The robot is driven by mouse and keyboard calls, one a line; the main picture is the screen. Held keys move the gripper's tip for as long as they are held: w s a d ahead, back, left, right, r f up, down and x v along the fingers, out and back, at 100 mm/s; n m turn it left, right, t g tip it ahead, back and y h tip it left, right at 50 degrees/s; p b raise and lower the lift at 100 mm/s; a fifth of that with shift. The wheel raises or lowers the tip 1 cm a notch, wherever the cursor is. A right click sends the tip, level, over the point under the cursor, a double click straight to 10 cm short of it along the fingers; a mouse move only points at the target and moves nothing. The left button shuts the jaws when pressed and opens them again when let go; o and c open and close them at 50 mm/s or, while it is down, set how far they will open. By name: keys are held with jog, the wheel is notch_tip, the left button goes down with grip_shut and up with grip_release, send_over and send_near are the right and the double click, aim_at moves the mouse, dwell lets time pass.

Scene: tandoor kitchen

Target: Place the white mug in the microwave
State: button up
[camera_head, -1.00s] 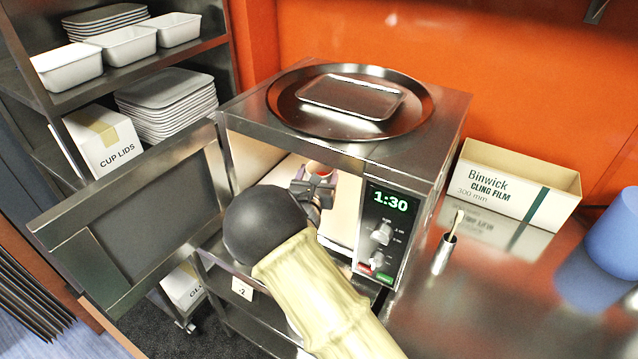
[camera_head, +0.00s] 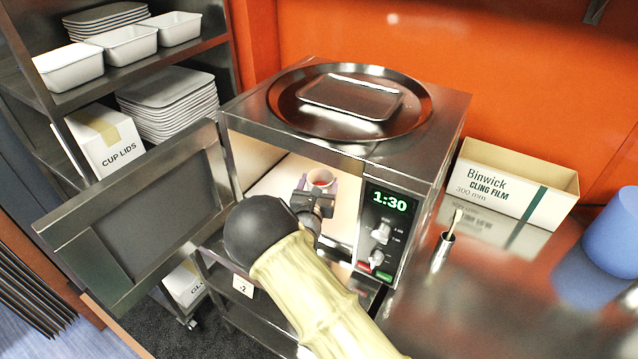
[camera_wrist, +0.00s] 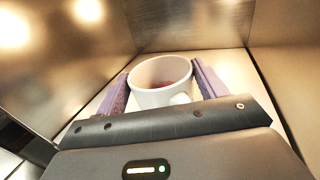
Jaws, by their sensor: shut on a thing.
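The white mug (camera_wrist: 160,93) is upright between the two purple finger pads of my gripper (camera_wrist: 161,85) in the wrist view, with something reddish inside it. My gripper is shut on the mug. In the head view the mug (camera_head: 321,178) shows inside the open microwave (camera_head: 415,160), with my gripper (camera_head: 318,190) reaching in through the front opening. The microwave door (camera_head: 140,215) stands swung open to the left. Whether the mug touches the microwave floor, I cannot tell. My arm hides part of the opening.
A round metal tray (camera_head: 285,108) with a smaller rectangular tray (camera_head: 350,97) rests on top of the microwave. To the right stand a cling film box (camera_head: 510,192), a small metal cup (camera_head: 443,250) and a blue cup (camera_head: 615,235). A shelf with white containers (camera_head: 70,68) is at left.

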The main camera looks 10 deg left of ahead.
jog(key=o, duration=0.9)
jog(key=shift+f, duration=0.1)
jog(key=shift+c, duration=0.2)
jog(key=o, duration=0.4)
jog(key=shift+o, duration=0.2)
jog(key=shift+r, duration=0.2)
jog(key=s+b, duration=0.2)
jog(key=s, duration=1)
